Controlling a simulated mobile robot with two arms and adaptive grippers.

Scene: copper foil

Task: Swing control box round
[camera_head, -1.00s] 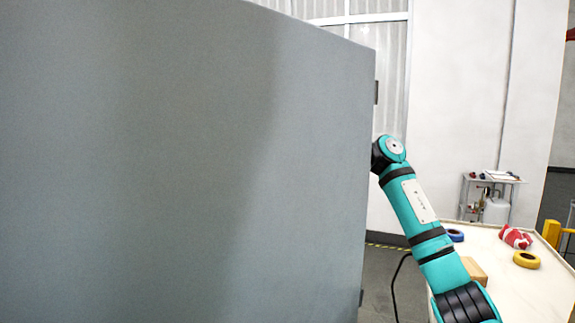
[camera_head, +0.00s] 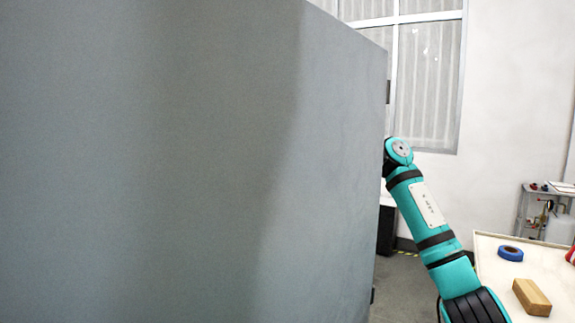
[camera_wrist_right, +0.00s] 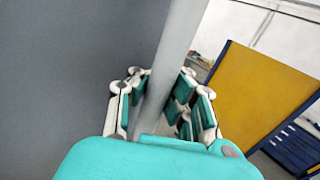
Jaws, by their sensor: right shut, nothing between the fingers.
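A large flat grey panel of the control box (camera_head: 190,160), seemingly its door, fills the left and middle of the head view. Small dark fittings (camera_head: 388,92) show on its right edge. My teal right arm reaches up to that edge, and its gripper is hidden behind the panel in the head view. In the right wrist view my right gripper (camera_wrist_right: 158,92) is shut with nothing held. The panel's pale edge (camera_wrist_right: 180,40) runs down in line with the fingers, the grey face to its left. I cannot tell whether they touch. My left gripper is not in view.
A pale table (camera_head: 500,280) stands at lower right with a blue tape roll (camera_head: 510,253) and a wooden block (camera_head: 531,297). A small rack (camera_head: 530,212) stands behind it. The wrist view shows a yellow panel (camera_wrist_right: 262,95) and a blue cabinet (camera_wrist_right: 295,148) at right.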

